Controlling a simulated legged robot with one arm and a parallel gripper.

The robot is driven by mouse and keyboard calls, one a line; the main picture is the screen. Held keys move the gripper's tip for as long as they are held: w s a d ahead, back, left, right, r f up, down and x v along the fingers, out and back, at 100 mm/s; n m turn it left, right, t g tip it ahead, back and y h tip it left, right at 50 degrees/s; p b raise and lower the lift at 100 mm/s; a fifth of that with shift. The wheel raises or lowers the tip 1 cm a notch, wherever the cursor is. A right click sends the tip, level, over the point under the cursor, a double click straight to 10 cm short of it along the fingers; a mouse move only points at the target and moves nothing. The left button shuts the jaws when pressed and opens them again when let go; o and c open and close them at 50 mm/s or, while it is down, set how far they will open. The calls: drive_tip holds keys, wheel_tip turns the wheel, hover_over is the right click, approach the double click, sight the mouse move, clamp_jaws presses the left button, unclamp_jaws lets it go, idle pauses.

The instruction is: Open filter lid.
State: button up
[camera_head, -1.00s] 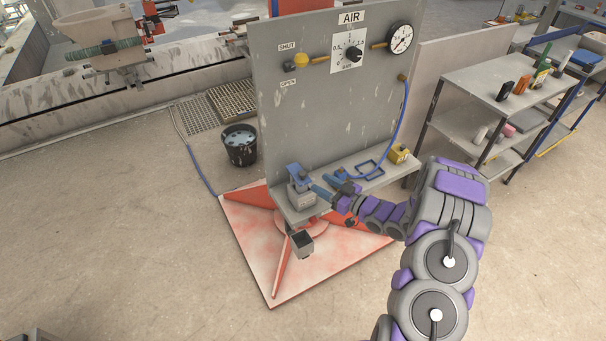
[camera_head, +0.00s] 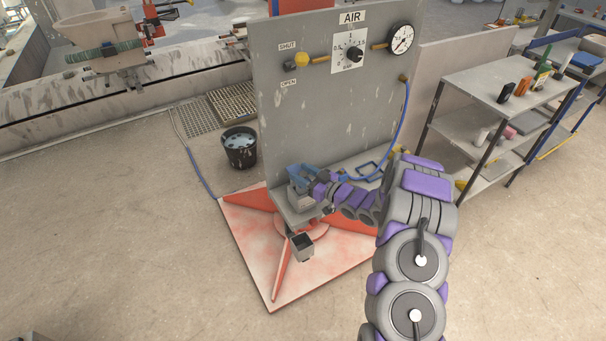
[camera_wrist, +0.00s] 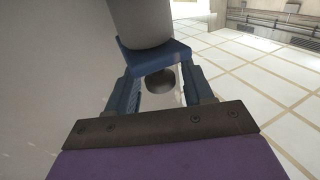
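The filter is a grey body (camera_head: 300,199) with a blue lid (camera_head: 296,171), at the left end of the small shelf on the AIR panel. The lid looks closed on the body. In the wrist view the blue lid (camera_wrist: 156,55) meets the grey body (camera_wrist: 140,20), and a dark round knob (camera_wrist: 160,82) sticks out from it. My gripper (camera_wrist: 162,92) is open, with one blue finger on each side of the knob and a gap showing on both sides. In the head view my gripper (camera_head: 309,178) is right at the lid and partly hides it.
The grey AIR panel (camera_head: 310,115) rises close behind the filter, with a yellow valve handle (camera_head: 318,59), dial (camera_head: 350,53) and gauge (camera_head: 401,39). A blue hose (camera_head: 404,120) hangs at its right. A black bucket (camera_head: 240,148) stands left.

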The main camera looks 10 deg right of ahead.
clamp_jaws()
idle(0.5)
